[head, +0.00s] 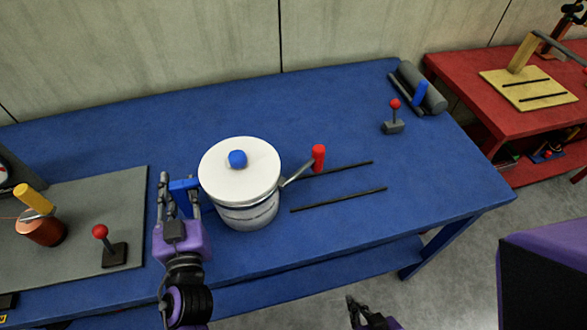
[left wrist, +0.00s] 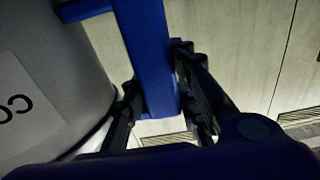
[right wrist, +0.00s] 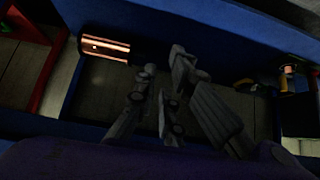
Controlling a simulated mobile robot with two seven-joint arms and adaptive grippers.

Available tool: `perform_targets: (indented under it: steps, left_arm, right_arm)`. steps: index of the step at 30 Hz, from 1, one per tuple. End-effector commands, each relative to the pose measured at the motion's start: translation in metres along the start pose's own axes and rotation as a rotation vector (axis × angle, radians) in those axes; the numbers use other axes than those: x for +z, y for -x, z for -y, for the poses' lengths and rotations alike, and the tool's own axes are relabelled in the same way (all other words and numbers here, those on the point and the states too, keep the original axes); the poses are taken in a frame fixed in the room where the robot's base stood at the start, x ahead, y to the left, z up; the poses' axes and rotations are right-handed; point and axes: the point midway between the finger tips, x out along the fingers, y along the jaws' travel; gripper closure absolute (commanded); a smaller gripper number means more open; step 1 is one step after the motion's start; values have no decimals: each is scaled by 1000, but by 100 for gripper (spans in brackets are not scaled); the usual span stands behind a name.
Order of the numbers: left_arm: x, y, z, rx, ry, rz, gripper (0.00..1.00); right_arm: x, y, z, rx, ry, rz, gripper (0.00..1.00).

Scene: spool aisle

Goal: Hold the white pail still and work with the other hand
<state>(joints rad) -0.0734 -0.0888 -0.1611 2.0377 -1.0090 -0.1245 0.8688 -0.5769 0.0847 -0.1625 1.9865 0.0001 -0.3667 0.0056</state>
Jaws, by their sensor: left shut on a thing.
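The white pail (head: 248,211) stands on the blue bench with a white lid and a blue knob (head: 237,159) on top. A crank with a red grip (head: 318,157) sticks out at its right. My left gripper (head: 181,193) is shut on the blue handle (head: 184,184) at the pail's left side. In the left wrist view the fingers (left wrist: 160,90) lie either side of the blue handle (left wrist: 147,50), beside the pail's lettered wall (left wrist: 40,90). My right gripper (head: 370,312) is low in front of the bench, open and empty; its fingers (right wrist: 164,65) show dark in the right wrist view.
A grey mat (head: 75,225) at left holds a red-knobbed lever (head: 114,252) and a copper pot (head: 41,230). Two dark slots (head: 340,199) run right of the pail. Another lever (head: 394,122) and a grey roller (head: 422,86) stand at back right. A red table (head: 520,120) stands beyond.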

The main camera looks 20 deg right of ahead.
Motion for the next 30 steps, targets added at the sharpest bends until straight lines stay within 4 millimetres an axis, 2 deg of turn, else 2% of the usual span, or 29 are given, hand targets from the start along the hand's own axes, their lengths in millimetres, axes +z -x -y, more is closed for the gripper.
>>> perform_targets:
  steps: [5, 12, 19, 24, 27, 30]
  left_arm:
    - [0, 0, 0, 0, 0, 0, 100]
    - [0, 0, 0, -1, 0, 0, 100]
    - [0, 0, 0, 0, 0, -1, 100]
    - [0, 0, 0, 0, 0, -1, 100]
    - [0, 0, 0, 0, 0, -1, 100]
    - [0, 0, 0, 0, 0, -1, 100]
  right_arm:
    - [-10, 8, -19, -20, 53, -36, 100]
    - [-49, 36, -58, -109, 196, -146, 100]
    - [-122, 59, -82, -211, 280, -334, 100]
    - [-168, 78, -86, -299, 326, -437, 100]
    - [-213, 82, -88, -342, 280, -588, 100]
    - [-244, 91, -86, -410, 252, -699, 100]
